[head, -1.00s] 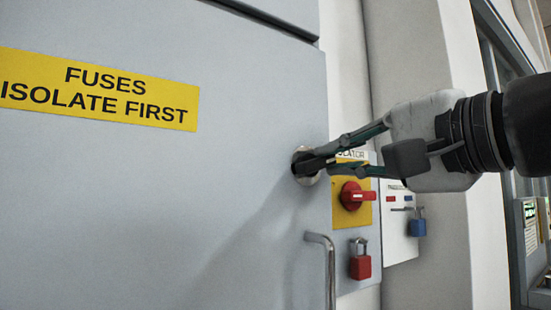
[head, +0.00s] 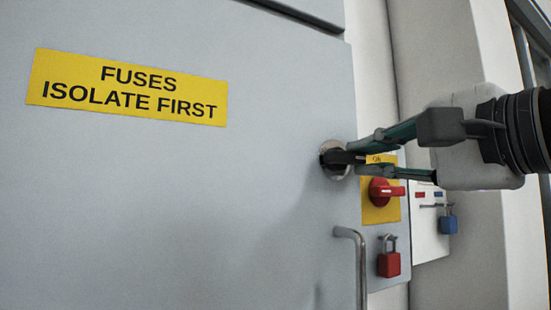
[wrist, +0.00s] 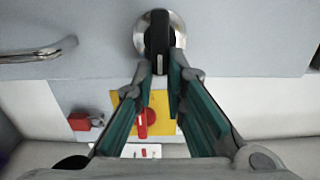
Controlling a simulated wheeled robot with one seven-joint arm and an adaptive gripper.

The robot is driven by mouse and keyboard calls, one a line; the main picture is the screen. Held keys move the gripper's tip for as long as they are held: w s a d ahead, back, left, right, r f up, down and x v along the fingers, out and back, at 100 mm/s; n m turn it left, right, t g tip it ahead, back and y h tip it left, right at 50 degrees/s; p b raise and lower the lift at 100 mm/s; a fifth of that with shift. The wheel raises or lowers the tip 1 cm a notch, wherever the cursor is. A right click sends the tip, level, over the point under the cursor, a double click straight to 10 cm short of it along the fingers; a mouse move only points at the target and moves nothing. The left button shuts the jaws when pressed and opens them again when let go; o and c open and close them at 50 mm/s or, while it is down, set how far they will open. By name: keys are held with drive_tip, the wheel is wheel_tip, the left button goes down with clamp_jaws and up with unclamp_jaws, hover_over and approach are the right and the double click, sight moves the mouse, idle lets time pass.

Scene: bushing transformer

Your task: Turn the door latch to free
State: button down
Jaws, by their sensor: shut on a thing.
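The door latch (head: 332,158) is a round silver plate with a black knob, near the right edge of the grey door (head: 200,200). In the wrist view the latch (wrist: 177,24) is at the top middle, its black knob with a pale mark pointing toward me. My gripper (head: 357,160) reaches in from the right with its fingertips at the knob. In the wrist view my gripper (wrist: 160,75) has one finger on each side of the knob's end, shut on it. The fingers hide part of the knob in the head view.
A metal door handle (head: 358,265) is below the latch. Right of the door are a red rotary switch (head: 384,191) on a yellow plate, a red padlock (head: 389,263) and a blue padlock (head: 448,223). A yellow sign (head: 126,87) is on the door.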

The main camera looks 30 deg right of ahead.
drive_tip(key=c, duration=1.6)
unclamp_jaws()
drive_tip(key=s, duration=1.2)
